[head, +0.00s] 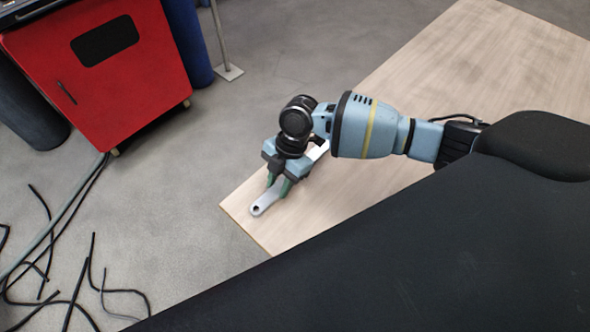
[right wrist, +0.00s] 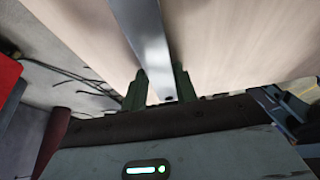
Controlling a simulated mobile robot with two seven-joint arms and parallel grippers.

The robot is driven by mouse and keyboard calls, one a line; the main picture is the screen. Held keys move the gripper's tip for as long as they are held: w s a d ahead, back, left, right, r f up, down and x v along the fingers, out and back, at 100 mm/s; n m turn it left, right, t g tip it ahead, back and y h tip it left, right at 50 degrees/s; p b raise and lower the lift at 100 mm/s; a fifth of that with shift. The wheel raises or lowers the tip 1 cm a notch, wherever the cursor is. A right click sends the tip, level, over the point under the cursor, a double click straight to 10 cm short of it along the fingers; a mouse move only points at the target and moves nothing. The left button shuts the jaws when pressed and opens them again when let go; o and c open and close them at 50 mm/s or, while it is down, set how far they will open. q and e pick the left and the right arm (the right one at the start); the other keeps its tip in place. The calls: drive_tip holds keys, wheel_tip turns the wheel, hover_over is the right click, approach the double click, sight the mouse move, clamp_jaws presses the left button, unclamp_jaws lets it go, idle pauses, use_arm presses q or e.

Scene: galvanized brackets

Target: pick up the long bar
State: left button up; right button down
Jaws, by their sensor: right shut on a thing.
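The long bar (head: 267,200) is a light grey metal strip with a rounded end and a hole. In the head view it is at the left corner of the wooden board, partly hidden under my right gripper. My right gripper (head: 279,185) is shut on the bar, with a green finger on each side. In the right wrist view the bar (right wrist: 147,40) runs from the top edge down between the two fingers (right wrist: 158,90). I cannot tell whether the bar is clear of the board. My left gripper is not in view.
The wooden board (head: 420,100) is otherwise bare where it shows. A red cabinet (head: 120,100) stands on the floor at the upper left, beside a blue cylinder (head: 188,40) and a thin pole on a base (head: 229,73). Black cables (head: 75,280) lie on the floor at the lower left.

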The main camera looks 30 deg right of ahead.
drive_tip(key=shift+r, duration=0.1)
drive_tip(key=shift+w+r, duration=0.1)
drive_tip(key=shift+r, duration=0.15)
drive_tip(key=r, duration=0.1)
drive_tip(key=s+r, duration=0.1)
drive_tip(key=r, duration=0.1)
drive_tip(key=shift+a, duration=0.1)
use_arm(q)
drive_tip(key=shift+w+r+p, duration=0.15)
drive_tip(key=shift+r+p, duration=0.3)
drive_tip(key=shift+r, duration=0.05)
use_arm(e)
drive_tip(key=s, duration=0.5)
drive_tip(key=s+a+r, duration=0.1)
drive_tip(key=s, duration=0.9)
drive_tip(key=shift+a+r, duration=0.2)
drive_tip(key=shift+a, duration=0.2)
